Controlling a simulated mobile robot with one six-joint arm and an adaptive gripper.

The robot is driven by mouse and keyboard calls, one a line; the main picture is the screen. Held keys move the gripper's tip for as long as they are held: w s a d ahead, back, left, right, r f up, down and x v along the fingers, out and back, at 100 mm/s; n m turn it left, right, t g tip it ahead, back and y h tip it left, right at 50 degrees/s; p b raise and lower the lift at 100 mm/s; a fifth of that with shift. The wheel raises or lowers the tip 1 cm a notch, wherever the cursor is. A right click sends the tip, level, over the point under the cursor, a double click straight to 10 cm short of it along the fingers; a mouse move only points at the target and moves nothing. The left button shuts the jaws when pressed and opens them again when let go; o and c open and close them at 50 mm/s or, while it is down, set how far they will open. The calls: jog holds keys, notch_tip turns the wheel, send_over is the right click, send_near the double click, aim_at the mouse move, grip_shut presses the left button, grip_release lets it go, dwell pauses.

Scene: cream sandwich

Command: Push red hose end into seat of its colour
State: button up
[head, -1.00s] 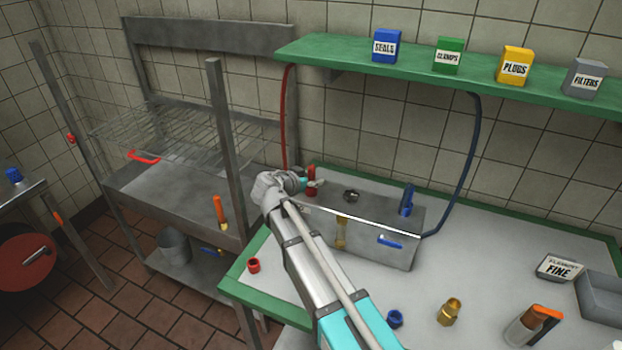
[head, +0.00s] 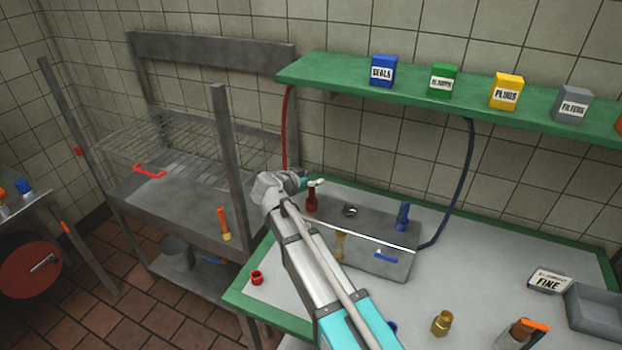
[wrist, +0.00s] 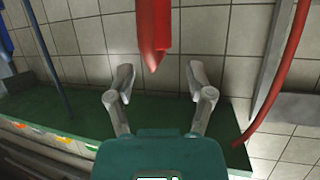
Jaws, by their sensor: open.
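A red hose end (head: 311,201) stands upright on the left part of the metal box's top. Its tapered tip shows in the wrist view (wrist: 153,38). Its lower end is out of the wrist view and small in the head view, so I cannot tell how deep it sits in the red seat. My gripper (head: 314,184) is at the upper end of the red piece. In the wrist view my gripper (wrist: 160,75) has its fingers spread wide, with clear gaps on both sides of the red tip. The red hose (head: 285,130) hangs from the shelf; it also shows at the wrist view's right (wrist: 288,80).
The metal box (head: 372,232) carries a blue upright piece (head: 403,216) at right. A green shelf (head: 440,95) with labelled boxes overhangs behind. A red ring (head: 257,277), a brass fitting (head: 442,322) and a grey tray (head: 597,310) lie on the worktop.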

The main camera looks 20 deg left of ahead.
jog(key=shift+r+p, duration=1.45)
jog(key=shift+r, duration=0.25)
